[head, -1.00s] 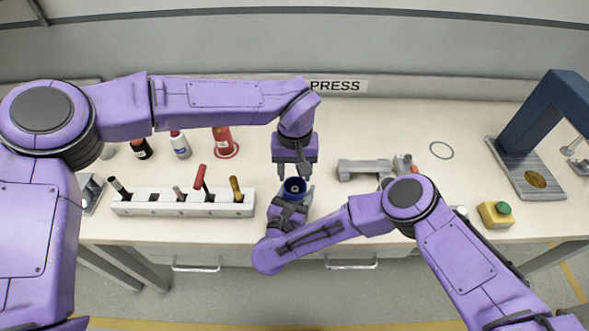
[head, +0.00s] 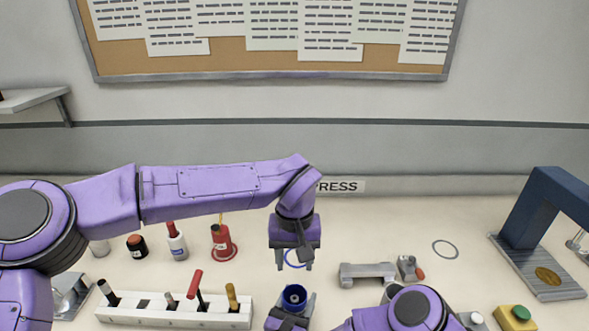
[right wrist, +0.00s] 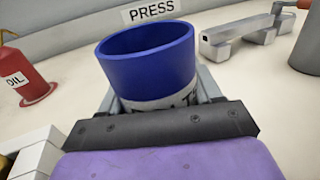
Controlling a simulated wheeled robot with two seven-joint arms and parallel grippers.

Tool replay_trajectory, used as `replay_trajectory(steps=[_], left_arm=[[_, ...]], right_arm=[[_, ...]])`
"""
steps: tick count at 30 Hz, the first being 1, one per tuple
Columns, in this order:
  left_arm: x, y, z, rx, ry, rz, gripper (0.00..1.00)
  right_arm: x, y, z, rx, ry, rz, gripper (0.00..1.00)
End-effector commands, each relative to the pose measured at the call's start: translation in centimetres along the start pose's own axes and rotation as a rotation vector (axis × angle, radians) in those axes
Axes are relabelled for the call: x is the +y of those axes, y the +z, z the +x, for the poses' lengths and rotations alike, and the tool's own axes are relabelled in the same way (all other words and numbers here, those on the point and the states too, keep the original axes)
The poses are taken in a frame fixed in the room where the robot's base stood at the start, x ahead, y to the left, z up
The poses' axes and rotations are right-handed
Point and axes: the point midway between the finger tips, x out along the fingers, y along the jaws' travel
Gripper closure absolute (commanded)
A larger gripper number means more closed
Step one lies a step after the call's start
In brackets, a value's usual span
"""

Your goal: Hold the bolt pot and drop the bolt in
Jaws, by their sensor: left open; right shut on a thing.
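The blue bolt pot (head: 294,307) is upright near the table's front edge, with a pale band low on its side in the right wrist view (right wrist: 150,65). My right gripper (head: 290,318) is shut on the pot, its fingers at both sides of the lower part. The wrist view does not show the pot's floor.
A white tool rack (head: 150,316) stands left, with a red oil can (head: 222,244) and bottles behind it. A grey metal fixture (head: 367,274) lies right of the pot. The blue press (head: 540,230) and a yellow button box (head: 515,319) are far right.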

Motion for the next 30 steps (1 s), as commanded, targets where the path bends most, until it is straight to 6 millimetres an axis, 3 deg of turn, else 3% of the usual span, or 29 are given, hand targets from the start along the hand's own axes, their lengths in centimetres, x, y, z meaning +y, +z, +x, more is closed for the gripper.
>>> replay_trajectory(steps=[9,10,12,22,30], left_arm=[[0.0,0.0,0.0,0.000,0.000,0.000,0.49],[0.0,0.0,0.0,0.000,0.000,0.000,0.49],[0.0,0.0,0.0,0.000,0.000,0.000,0.49],[0.0,0.0,0.0,0.000,0.000,0.000,0.49],[0.0,0.0,0.0,0.000,0.000,0.000,0.49]], right_arm=[[0.0,0.0,0.0,0.000,0.000,0.000,0.58],[0.0,0.0,0.0,0.000,0.000,0.000,0.27],[0.0,0.0,0.0,0.000,0.000,0.000,0.07],[0.1,0.1,-0.5,-0.001,0.004,0.000,0.07],[0.3,0.1,-5.8,-0.003,0.010,0.000,0.07]])
